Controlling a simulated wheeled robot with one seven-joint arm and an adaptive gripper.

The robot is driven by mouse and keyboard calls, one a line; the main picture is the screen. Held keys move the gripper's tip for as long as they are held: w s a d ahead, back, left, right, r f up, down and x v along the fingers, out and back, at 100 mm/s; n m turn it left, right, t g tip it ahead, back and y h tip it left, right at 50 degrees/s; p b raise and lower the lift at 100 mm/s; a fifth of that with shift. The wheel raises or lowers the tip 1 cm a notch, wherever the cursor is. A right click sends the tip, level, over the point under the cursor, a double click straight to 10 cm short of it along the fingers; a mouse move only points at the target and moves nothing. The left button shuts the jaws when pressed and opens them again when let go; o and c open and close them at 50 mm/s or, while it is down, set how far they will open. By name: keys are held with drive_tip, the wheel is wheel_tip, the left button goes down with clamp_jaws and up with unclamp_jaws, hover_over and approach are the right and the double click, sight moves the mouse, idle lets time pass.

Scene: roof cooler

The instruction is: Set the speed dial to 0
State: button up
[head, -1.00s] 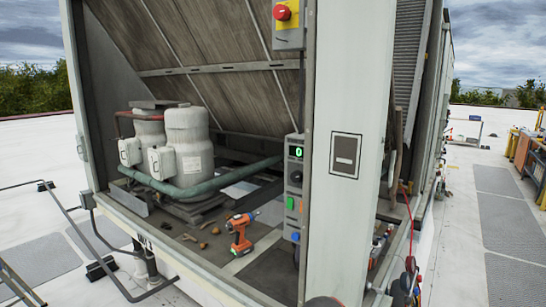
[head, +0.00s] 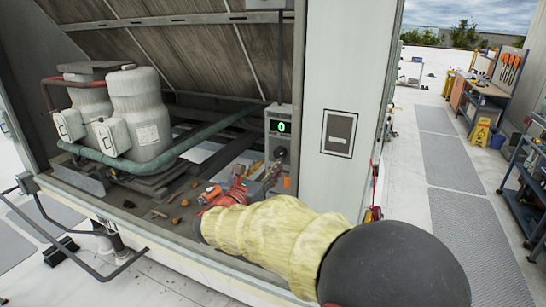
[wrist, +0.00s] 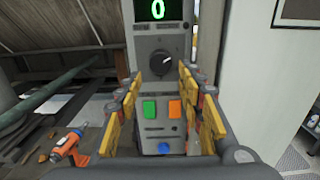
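The speed dial (wrist: 165,63) is a round dark knob on a grey control panel (wrist: 150,44), with a light mark pointing to the upper right. A green display (wrist: 158,10) above it reads 0; the display also shows in the head view (head: 281,127). My gripper (wrist: 161,75) is open and empty, its yellow-padded fingers on either side of the panel, just below the dial. I cannot tell whether they touch it. In the head view my gripper (head: 274,160) is in front of the panel and hides most of its lower part.
Green (wrist: 149,109) and orange (wrist: 175,109) buttons and a blue knob (wrist: 163,148) sit below the dial. An orange drill (wrist: 68,147) lies to the left. A white post (head: 340,90) stands right of the panel. Grey compressors (head: 138,110) stand left.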

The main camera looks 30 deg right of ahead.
sight(279, 155)
drive_tip(key=x, duration=0.6)
drive_tip(key=shift+w+d, duration=0.2)
drive_tip(key=shift+d, duration=0.15)
drive_tip(key=shift+f, duration=0.1)
drive_tip(key=shift+c, duration=0.8)
drive_tip(key=c, duration=0.7)
drive_tip(key=shift+n+p, duration=0.4)
drive_tip(key=shift+p, duration=0.25)
drive_tip(key=n+p, duration=0.1)
drive_tip(key=p, duration=0.1)
drive_tip(key=n+p, duration=0.2)
drive_tip(key=shift+r+n, duration=0.25)
drive_tip(key=shift+n, duration=0.05)
drive_tip(key=n+p, duration=0.2)
drive_tip(key=p, duration=0.1)
drive_tip(key=shift+n, duration=0.4)
drive_tip(key=n+p, duration=0.4)
drive_tip(key=p, duration=0.1)
drive_tip(key=shift+n, duration=0.3)
drive_tip(key=shift+f, duration=0.15)
